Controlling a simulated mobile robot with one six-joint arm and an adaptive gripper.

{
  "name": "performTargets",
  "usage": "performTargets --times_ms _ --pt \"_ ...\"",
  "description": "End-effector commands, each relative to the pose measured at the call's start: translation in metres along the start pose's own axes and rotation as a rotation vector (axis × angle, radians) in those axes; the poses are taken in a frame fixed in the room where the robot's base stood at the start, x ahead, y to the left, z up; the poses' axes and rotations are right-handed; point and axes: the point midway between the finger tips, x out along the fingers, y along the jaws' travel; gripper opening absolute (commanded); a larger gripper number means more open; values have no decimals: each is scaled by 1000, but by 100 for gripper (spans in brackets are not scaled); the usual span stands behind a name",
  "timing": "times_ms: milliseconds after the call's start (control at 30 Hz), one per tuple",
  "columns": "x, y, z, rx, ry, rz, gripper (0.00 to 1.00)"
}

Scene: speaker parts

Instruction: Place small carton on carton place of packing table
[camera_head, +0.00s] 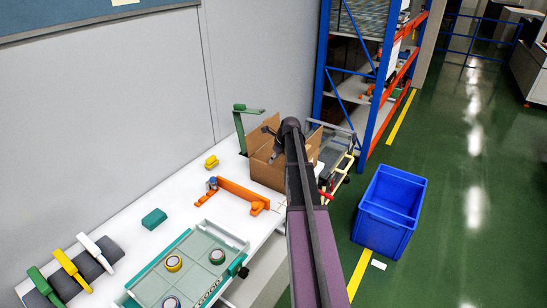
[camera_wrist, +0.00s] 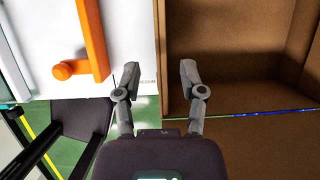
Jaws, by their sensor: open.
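The small carton (camera_head: 262,168) is an open brown cardboard box standing upright at the far end of the white packing table (camera_head: 190,207). In the wrist view the carton (camera_wrist: 235,68) fills the right side, and I look into its inside. My gripper (camera_wrist: 158,80) is open, with one finger on each side of the carton's left wall. The left finger is over the white table top and the right finger over the carton's inside. I cannot tell whether either finger touches the cardboard. In the head view my arm hides part of the carton. No marked carton place can be made out.
An orange holder (camera_head: 238,194) stands close to the carton, also in the wrist view (camera_wrist: 95,40). A green stand (camera_head: 240,128) rises behind it. A teal tray (camera_head: 190,265) with tape rolls is nearer. A blue crate (camera_head: 388,210) and shelf rack (camera_head: 362,85) stand right.

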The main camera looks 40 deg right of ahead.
Motion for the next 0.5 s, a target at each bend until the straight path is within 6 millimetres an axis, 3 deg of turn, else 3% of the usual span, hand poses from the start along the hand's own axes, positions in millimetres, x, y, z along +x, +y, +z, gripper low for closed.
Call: performTargets --times_ms 200,500 --pt "-22 0 1 0 0 0 52" --pt "-31 0 0 1 0 0 52"
